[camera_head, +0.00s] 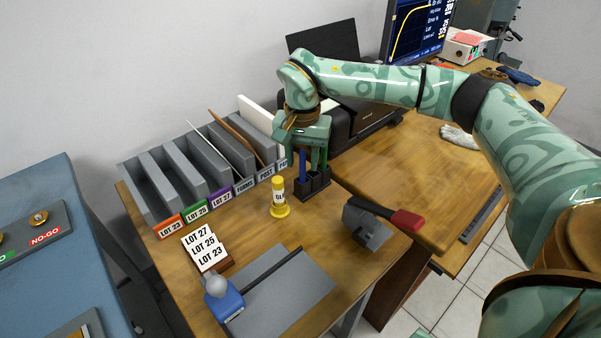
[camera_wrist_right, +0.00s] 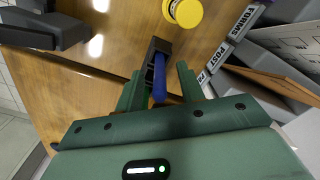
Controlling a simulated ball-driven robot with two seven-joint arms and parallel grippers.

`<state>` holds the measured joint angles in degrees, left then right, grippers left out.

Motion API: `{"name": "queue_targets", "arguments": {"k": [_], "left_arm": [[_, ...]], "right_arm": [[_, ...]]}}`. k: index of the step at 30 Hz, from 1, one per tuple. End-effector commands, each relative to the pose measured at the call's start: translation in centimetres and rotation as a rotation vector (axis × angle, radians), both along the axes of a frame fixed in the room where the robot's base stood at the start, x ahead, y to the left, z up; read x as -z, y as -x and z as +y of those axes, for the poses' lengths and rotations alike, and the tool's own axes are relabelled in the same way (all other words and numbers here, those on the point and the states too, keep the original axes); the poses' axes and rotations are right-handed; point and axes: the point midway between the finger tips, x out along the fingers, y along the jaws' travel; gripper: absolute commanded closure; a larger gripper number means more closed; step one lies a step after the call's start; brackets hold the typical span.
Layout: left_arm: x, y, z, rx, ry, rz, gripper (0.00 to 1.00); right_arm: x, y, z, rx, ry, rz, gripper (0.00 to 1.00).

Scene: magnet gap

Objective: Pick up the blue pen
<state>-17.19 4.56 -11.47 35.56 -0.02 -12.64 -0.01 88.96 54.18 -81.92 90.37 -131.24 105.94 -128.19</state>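The blue pen (camera_head: 302,163) stands upright in a small dark pen holder (camera_head: 313,185) near the back of the wooden desk. My right gripper (camera_head: 312,160) points down over the holder from above. In the right wrist view, the blue pen (camera_wrist_right: 159,77) shows between the two green fingers of the gripper (camera_wrist_right: 160,88). Gaps show on both sides of the pen, so the fingers are open and apart from it. The lower part of the pen is hidden in the holder (camera_wrist_right: 157,48). My left gripper is not in view.
A yellow bottle (camera_head: 279,200) stands close left of the holder. A grey sorter (camera_head: 170,180) with labelled slots is behind it.

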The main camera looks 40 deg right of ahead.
Motion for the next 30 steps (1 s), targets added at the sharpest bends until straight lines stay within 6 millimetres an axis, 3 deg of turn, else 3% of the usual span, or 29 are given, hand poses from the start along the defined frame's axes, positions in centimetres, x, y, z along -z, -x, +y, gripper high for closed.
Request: {"name": "queue_targets", "arguments": {"k": [1, 3, 11, 15, 25, 30], "left_arm": [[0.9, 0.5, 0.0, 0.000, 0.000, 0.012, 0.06], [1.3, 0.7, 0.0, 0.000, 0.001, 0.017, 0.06], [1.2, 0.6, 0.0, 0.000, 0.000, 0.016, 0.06], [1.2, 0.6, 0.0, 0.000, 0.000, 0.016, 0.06], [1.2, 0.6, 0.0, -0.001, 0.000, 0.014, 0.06], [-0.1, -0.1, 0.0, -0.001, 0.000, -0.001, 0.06]], "right_arm": [[1.8, 0.1, -0.1, 0.000, -0.001, 0.007, 0.62], [2.8, 0.1, -0.1, 0.000, -0.001, 0.007, 0.62], [2.8, 0.1, -0.1, 0.001, 0.000, 0.000, 0.62], [2.8, 0.1, -0.1, 0.001, 0.000, 0.000, 1.00], [2.6, 0.1, -0.1, 0.001, 0.000, 0.000, 1.00], [-0.4, 0.1, -0.1, 0.000, 0.001, -0.008, 1.00]]}}
